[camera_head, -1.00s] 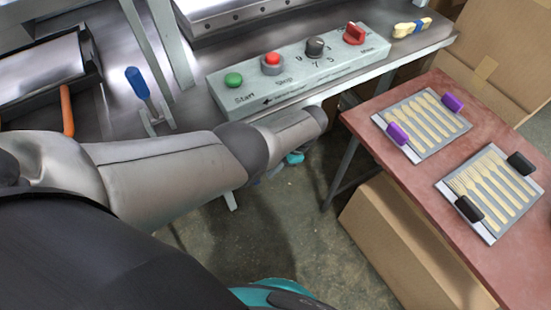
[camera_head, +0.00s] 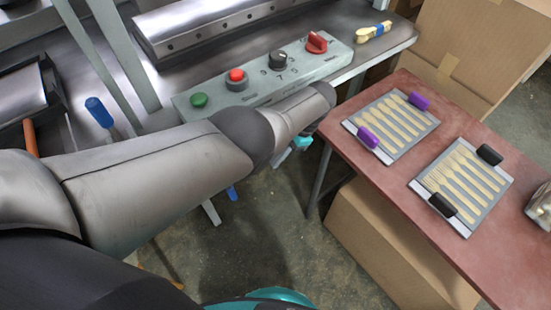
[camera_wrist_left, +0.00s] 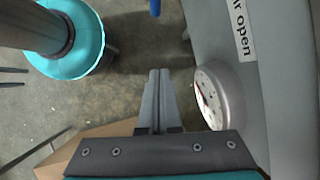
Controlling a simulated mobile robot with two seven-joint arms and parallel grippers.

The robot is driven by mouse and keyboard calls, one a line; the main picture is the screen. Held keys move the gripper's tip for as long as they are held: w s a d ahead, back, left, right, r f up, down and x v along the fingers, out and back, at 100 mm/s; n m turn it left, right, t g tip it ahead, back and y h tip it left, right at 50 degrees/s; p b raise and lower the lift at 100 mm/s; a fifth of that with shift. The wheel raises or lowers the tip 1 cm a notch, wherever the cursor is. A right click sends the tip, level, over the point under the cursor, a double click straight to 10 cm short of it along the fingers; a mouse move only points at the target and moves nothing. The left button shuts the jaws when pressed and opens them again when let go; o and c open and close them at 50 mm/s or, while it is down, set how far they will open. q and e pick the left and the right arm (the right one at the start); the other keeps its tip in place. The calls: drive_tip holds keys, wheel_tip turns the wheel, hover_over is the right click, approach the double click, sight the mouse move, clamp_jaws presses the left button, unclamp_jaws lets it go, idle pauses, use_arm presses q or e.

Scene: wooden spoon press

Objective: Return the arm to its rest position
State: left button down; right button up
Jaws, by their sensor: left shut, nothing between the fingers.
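My left arm crosses the camera_head view from the left, in front of the control box (camera_head: 225,105). Its teal wrist part (camera_head: 300,143) shows below the forearm's end, over the gap between the bench and the red table. In the left wrist view my left gripper (camera_wrist_left: 158,76) is shut, with its grey fingers together and nothing between them. It hangs over the floor, apart from the round gauge (camera_wrist_left: 218,95) on its right. My right gripper is in neither view.
The press bench carries a green button (camera_head: 199,100), a red button (camera_head: 237,75) and a blue-handled lever (camera_head: 99,112). The red table (camera_head: 400,180) holds two trays of wooden forks (camera_head: 392,122) (camera_head: 462,182). A cardboard box (camera_head: 385,250) stands below it.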

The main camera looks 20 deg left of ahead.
use_arm(q)
drive_tip(key=s+a+f+n+t+h, duration=0.2)
drive_tip(key=s+f+n+h, duration=0.1)
drive_tip(key=s+f, duration=1.7)
drive_tip(key=s+a+f+n+t, duration=0.1)
drive_tip(key=s+f, duration=0.3)
drive_tip(key=s, duration=0.5)
drive_tip(key=s+a+f+n+h, duration=0.1)
drive_tip(key=s+a+f+n, duration=0.2)
drive_tip(key=s, duration=0.7)
drive_tip(key=shift+s+a+f+t, duration=0.3)
drive_tip(key=shift+a+f+t, duration=0.1)
drive_tip(key=shift+a+f, duration=0.2)
